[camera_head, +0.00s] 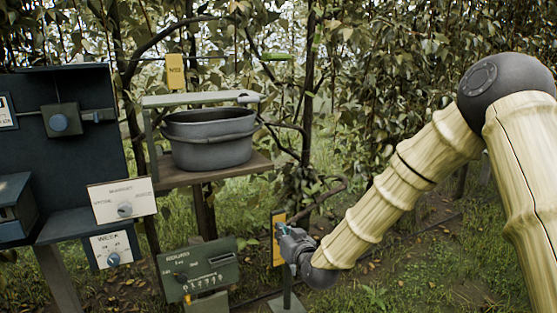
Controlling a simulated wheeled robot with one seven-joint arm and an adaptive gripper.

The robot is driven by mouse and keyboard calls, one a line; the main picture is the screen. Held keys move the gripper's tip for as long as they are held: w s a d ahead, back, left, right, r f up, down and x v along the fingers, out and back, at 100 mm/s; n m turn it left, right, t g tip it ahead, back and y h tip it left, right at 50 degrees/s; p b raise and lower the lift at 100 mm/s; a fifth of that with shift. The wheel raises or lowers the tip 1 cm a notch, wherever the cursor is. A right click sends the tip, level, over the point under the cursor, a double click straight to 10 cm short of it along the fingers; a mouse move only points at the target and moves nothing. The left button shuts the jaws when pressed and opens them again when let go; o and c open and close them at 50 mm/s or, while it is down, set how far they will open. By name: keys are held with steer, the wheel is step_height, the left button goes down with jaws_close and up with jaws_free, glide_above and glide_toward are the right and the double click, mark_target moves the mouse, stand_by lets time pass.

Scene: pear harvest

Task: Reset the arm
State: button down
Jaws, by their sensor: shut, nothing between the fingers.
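My arm comes in from the right and bends at a dark elbow, then slopes down and left. My gripper (290,245) is at its lower end, low in the middle of the picture. It is small and grey, shut, and holds nothing. It is in front of or beside a yellow plate (278,229) on a post; I cannot tell whether they touch.
A grey tub (208,139) stands on a wooden shelf (259,164) left of my arm. A dark cabinet (80,165) with knobs is at the left. A green control box (198,270) stands low, left of my gripper. Trees and branches fill the back.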

steer(key=s+d+f+m+g+h+p, duration=0.15)
steer(key=s+d+f+g, duration=0.3)
steer(key=s+f, duration=0.7)
steer(key=s+d+f+g+h+p, duration=0.25)
steer(key=s+d+f, duration=0.25)
steer(key=s+f, duration=0.65)
steer(key=s+d+f+g+h, duration=0.1)
steer(key=s+d+f+g, duration=0.1)
steer(key=s, duration=0.7)
steer(key=s+d+f+m+g+p, duration=0.1)
steer(key=s+d+f+g, duration=0.2)
steer(key=s, duration=0.7)
steer(key=s+d+f+g+h+p, duration=0.1)
steer(key=s+d+f+g, duration=0.1)
steer(key=s+d+f, duration=0.4)
steer(key=s+d, duration=0.1)
steer(key=s, duration=0.3)
steer(key=shift+s+d+m+g+h, duration=0.15)
steer(key=shift+d+m+g+h, duration=0.05)
steer(key=shift+m+g+h, duration=0.15)
steer(key=shift+r, duration=0.1)
